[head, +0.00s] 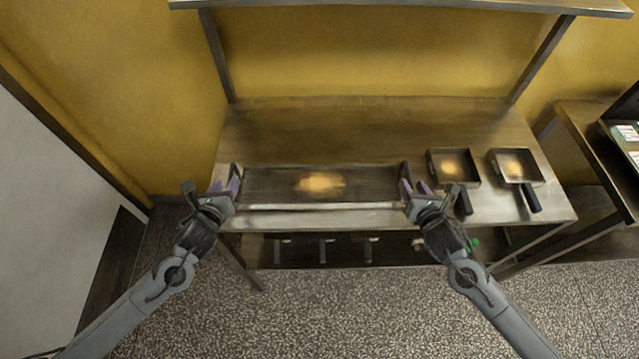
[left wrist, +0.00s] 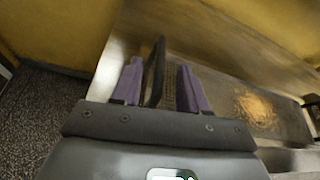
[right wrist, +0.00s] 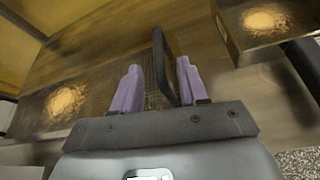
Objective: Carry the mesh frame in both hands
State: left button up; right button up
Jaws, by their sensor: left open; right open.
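The mesh frame (head: 370,185) lies on the metal table, a wide dark rectangle with a pale front bar and an orange-brown patch near its middle. It has a dark upright handle at each end. My left gripper (head: 227,184) is open at the left end; in the left wrist view the left handle (left wrist: 154,72) stands between its purple fingers. My right gripper (head: 414,187) is open at the right end; in the right wrist view the right handle (right wrist: 160,65) stands between its fingers. I cannot tell whether any finger touches a handle.
Two square pans with dark handles and brown contents, one nearer (head: 434,166) and one further right (head: 536,170), stand right of the frame. A shelf (head: 400,4) runs above the table (head: 370,122). The table behind the frame is clear. A side bench (head: 585,135) stands at the right.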

aim_at(230, 175)
pick_arm(q)
jog(key=shift+x, duration=2.45)
pick_arm(e)
jog(key=shift+x, duration=2.45)
pick_arm(q)
jog(key=shift+c, duration=0.2)
pick_arm(e)
jog(key=shift+c, duration=0.2)
pick_arm(q)
grip_shut()
pick_arm(e)
grip_shut()
jog(key=shift+r, duration=0.1)
